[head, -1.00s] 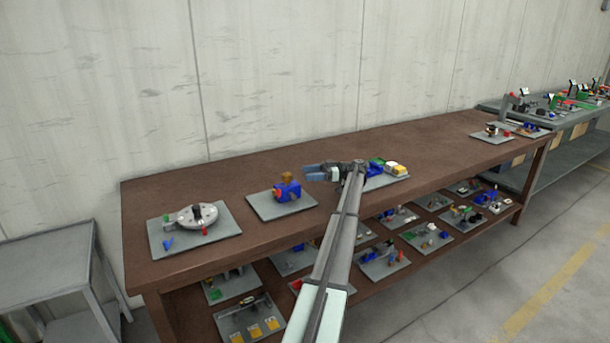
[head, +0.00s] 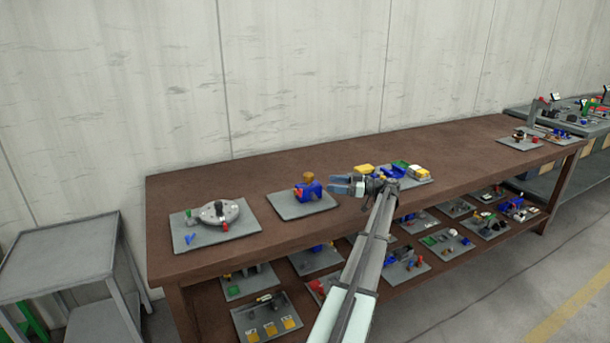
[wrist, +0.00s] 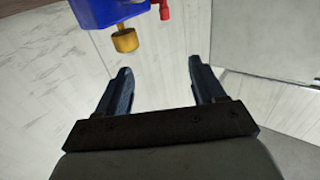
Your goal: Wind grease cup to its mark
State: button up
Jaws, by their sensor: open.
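The grease cup is a brass-coloured cap (head: 309,177) on top of a blue body (head: 310,191), which stands on a grey plate (head: 290,209) on the bench. A small red part (head: 298,193) sits on the body's side. In the wrist view the brass cap (wrist: 125,40), blue body (wrist: 100,10) and red part (wrist: 164,9) show at the top, beyond the fingertips. My gripper (head: 334,184) is just right of the blue body in the head view, about level with it. It is open and empty, its fingers (wrist: 158,75) apart from the cap. No mark is readable.
A plate with a round metal disc (head: 220,212) lies to the left on the brown bench (head: 250,165). A plate with blue, green and yellow parts (head: 405,172) lies behind my arm. The lower shelf holds several plates. A grey side table (head: 62,245) stands at left.

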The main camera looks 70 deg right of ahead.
aim_at(309, 177)
jog(key=w+d+h, duration=0.1)
jog(key=w, duration=0.3)
jog(key=w+d+m+h, duration=0.1)
jog(key=w+d, duration=0.1)
jog(key=w, duration=0.3)
jog(key=w+d+m+h, duration=0.1)
jog(key=w, duration=0.4)
jog(key=shift+d, duration=0.15)
jog(key=c, duration=1)
